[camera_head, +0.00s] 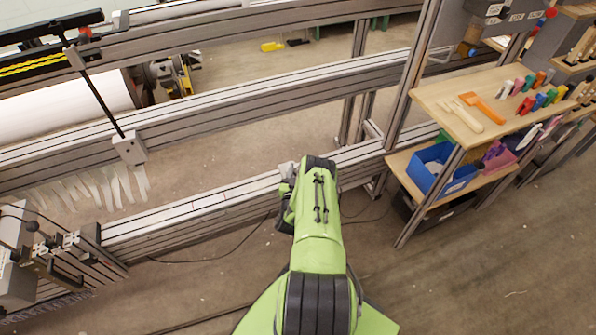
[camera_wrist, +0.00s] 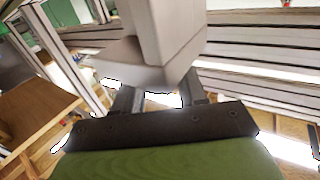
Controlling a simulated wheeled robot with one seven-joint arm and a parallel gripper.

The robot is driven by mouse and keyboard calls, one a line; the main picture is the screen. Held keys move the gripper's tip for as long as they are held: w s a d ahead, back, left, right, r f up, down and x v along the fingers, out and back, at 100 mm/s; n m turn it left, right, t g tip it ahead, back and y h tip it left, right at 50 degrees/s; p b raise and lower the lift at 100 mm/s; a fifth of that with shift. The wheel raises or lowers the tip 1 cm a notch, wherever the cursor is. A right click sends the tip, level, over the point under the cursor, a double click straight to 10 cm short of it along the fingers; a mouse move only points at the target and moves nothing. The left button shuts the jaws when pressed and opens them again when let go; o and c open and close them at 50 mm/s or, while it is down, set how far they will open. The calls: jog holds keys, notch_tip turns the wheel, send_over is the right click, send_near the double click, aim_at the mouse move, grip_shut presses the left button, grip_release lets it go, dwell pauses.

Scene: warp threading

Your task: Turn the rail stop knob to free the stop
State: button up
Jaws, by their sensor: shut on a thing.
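The rail stop, a pale grey block (camera_head: 287,169), sits on the long grey rail (camera_head: 200,205) near the middle of the head view. In the wrist view, the block (camera_wrist: 165,40) looms large just beyond the fingers. My gripper (camera_wrist: 158,92) is at the block, its two dark fingers apart with something held between them. The knob itself is not clearly visible; the block and fingers hide it. In the head view, my green arm covers most of the gripper.
A wooden shelf unit (camera_head: 435,92) with tools, a blue bin (camera_head: 428,168) and a pink bin (camera_head: 497,158) stands to the right. Upper frame beams (camera_head: 270,95) run behind the rail. A metal fixture (camera_head: 30,255) is at the lower left. A cable lies on the open floor.

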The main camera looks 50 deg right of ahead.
jog(key=n+t+y, duration=0.3)
jog(key=t, duration=0.1)
jog(key=shift+n+p, duration=0.3)
jog(key=n+t+y+p, duration=0.1)
jog(key=n+t+y, duration=0.2)
jog(key=y, duration=0.2)
jog(key=shift+n+t, duration=0.3)
jog(key=shift+t, duration=0.1)
jog(key=n+t+y, duration=0.1)
jog(key=n+y, duration=0.1)
jog(key=y, duration=0.2)
jog(key=shift+d+f+n+b, duration=0.1)
jog(key=shift+n+b, duration=0.2)
jog(key=shift+n, duration=0.1)
jog(key=shift+s+n+t+y+b, duration=0.1)
jog(key=shift+n+t+y+b, duration=0.5)
jog(key=shift+y, duration=0.5)
jog(key=shift+n+y, duration=0.3)
jog(key=o, duration=1)
jog(key=shift+c, duration=0.2)
